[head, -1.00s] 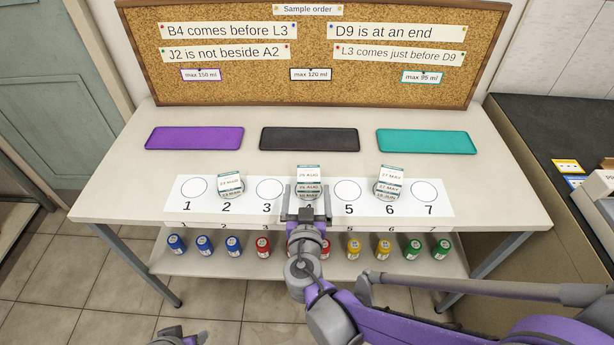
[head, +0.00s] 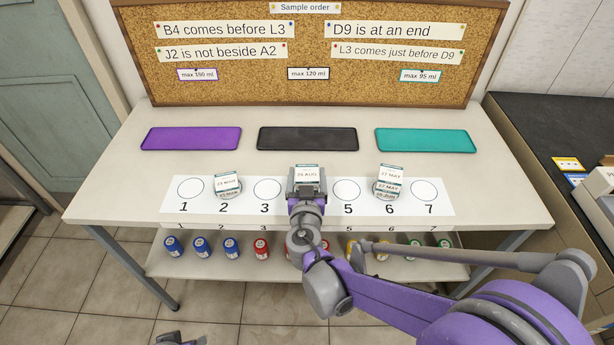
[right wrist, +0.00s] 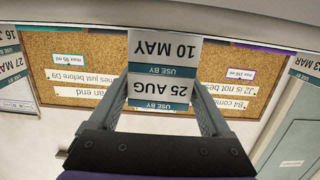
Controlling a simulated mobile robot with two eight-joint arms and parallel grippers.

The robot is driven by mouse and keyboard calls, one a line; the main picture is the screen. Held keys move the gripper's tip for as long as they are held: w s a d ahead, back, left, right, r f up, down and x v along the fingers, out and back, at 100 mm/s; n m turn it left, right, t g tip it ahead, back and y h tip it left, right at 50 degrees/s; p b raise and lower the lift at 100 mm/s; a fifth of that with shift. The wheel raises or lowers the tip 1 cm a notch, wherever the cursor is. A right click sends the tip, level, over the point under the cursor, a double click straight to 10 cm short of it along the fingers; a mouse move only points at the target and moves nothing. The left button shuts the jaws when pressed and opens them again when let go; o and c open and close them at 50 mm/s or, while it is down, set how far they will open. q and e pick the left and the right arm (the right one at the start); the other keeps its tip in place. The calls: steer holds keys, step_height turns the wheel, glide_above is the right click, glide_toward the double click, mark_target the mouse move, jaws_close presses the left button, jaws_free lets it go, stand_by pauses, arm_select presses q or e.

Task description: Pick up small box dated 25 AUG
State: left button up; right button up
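The small box dated 25 AUG (head: 306,174) is the upper box of a stack at place 4 on the numbered strip. In the right wrist view the picture is upside down, and the 25 AUG label (right wrist: 160,89) is readable, with a box dated 10 MAY (right wrist: 163,48) below it in the stack. My right gripper (head: 307,186) is at the stack, with one finger on each side of the 25 AUG box. The fingers (right wrist: 161,98) look open around it; contact is not clear. My left gripper (head: 182,339) shows only partly at the bottom edge; its fingers cannot be made out.
Other small boxes stand at place 2 (head: 227,184) and place 6 (head: 389,181). Purple (head: 191,138), black (head: 308,139) and teal (head: 425,140) trays lie behind, before the corkboard (head: 310,62). Several capped bottles (head: 232,247) stand on the lower shelf.

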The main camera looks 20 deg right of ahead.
steer(key=c, duration=1)
steer(key=shift+r, duration=0.1)
